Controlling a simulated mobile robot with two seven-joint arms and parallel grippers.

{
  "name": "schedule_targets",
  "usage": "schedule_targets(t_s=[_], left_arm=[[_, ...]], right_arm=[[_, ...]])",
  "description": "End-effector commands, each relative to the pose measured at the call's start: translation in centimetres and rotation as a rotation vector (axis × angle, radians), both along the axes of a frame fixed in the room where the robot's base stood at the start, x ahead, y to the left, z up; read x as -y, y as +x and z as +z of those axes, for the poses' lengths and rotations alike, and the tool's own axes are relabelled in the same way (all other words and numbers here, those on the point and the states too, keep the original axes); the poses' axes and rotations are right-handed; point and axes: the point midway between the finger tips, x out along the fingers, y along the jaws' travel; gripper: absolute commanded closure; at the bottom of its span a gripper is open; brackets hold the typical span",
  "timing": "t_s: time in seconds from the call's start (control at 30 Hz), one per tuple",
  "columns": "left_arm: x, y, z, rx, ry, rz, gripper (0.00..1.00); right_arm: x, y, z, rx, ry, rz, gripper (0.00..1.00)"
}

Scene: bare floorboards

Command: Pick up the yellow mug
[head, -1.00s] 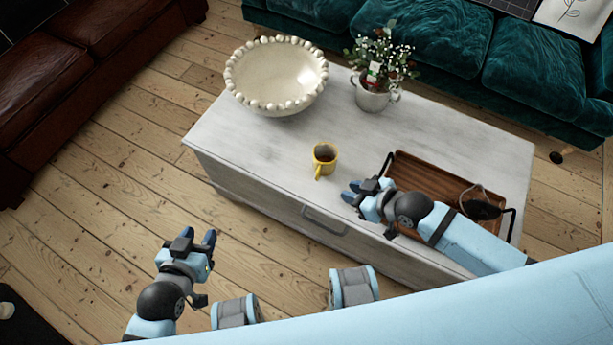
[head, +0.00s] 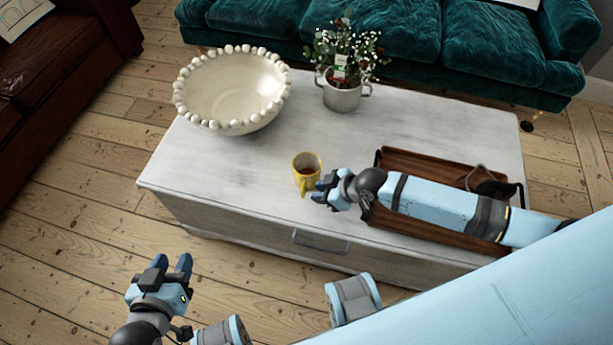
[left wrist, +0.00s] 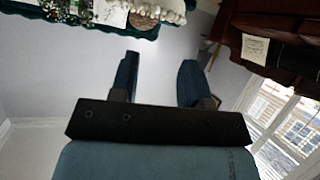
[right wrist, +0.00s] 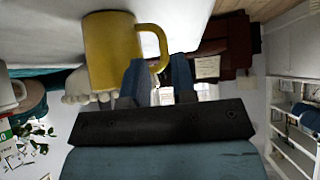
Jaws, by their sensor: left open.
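The yellow mug (head: 307,163), with dark contents, stands upright on the white table (head: 215,165). Its handle faces the table's front edge. My right gripper (head: 322,188) is right at the handle, low over the table. In the right wrist view the mug (right wrist: 108,50) is close up, and its handle reaches down to the gap between the fingertips (right wrist: 160,70). The fingers are apart; whether they touch the handle I cannot tell. My left gripper (head: 171,265) is open and empty, over the floor in front of the table. It also shows open in the left wrist view (left wrist: 158,75).
A brown wooden tray (head: 435,162) with a dark object (head: 493,188) on it lies under my right arm. A large cream bowl (head: 232,90) and a potted plant (head: 343,95) stand behind the mug. A teal sofa (head: 395,40) stands behind.

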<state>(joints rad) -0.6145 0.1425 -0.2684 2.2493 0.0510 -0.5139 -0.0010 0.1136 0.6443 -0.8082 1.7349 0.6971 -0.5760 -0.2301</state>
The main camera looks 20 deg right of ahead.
Motion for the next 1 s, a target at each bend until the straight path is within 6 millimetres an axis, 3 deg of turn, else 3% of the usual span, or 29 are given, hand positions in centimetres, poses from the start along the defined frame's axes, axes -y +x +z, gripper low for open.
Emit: schedule_targets(t_s=[0.33,0.6,0.7,0.8,1.0], left_arm=[[0.4,0.1,-0.5,0.021,-0.023,-0.001,0.57],[1.5,1.4,2.8,0.132,-0.071,-0.019,0.57],[1.5,1.5,2.8,0.133,-0.067,-0.024,0.57],[1.4,1.3,2.4,0.124,-0.061,-0.026,0.57],[1.2,1.1,2.1,0.114,-0.059,-0.023,0.57]], right_arm=[[-2.2,1.4,-2.6,0.001,0.003,-0.001,0.75],[-3.2,2.3,-3.7,0.001,0.0,-0.001,0.75],[-3.2,2.3,-3.7,0.001,0.0,-0.001,0.75],[-3.2,2.3,-3.7,0.001,0.0,-0.001,0.98],[-3.2,2.3,-3.6,0.002,0.001,0.0,1.0]])
